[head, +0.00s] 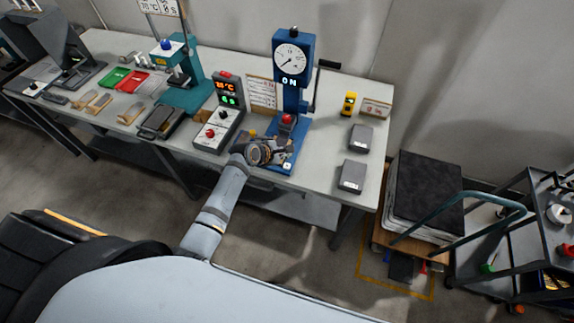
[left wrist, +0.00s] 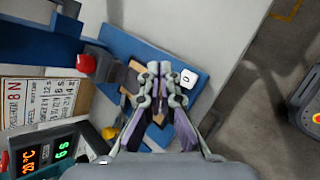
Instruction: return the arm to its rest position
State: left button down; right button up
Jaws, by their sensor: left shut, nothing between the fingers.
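My left gripper (head: 265,152) is at the front edge of the bench, over the base of a blue press (head: 291,95) with a round dial and a lit "ON" sign. In the left wrist view its two fingers (left wrist: 153,70) are together with nothing held between them. Below them is the blue base plate (left wrist: 205,85) with a white marked tag (left wrist: 188,77) and tan pieces partly hidden by the fingers. I cannot tell whether the fingertips touch anything. My right gripper is in neither view.
A red button (head: 287,118) sits on the press, and a control box (head: 218,128) stands left of it. Grey blocks (head: 352,176) lie to the right on the bench (head: 330,130). A trolley (head: 545,215) stands at far right. Floor shows in front of the bench.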

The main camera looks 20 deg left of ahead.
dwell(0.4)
pick_arm(q)
jog(key=s+a+r+m+g+y, duration=0.2)
jog(key=s+r+m, duration=0.1)
jog(key=s+m, duration=0.55)
jog(key=s+a+r+m+g+y, duration=0.1)
jog(key=s+a+r+m, duration=0.2)
jog(key=s+m, duration=0.5)
jog(key=s+a+r+m+g+y, duration=0.2)
jog(key=s+m, duration=0.4)
jog(key=s, duration=0.4)
notch_tip(320, 180, down, 29)
jog(key=s+a+b, duration=0.2)
jog(key=b, duration=0.2)
jog(key=s+a+f+g+b, duration=0.1)
jog(key=s+f+g+b, duration=0.1)
jog(key=s+f, duration=1.6)
notch_tip(320, 180, down, 2)
jog(key=shift+s+a+f+b, duration=0.15)
jog(key=shift+s+a+b, duration=0.15)
jog(key=shift+b, duration=0.05)
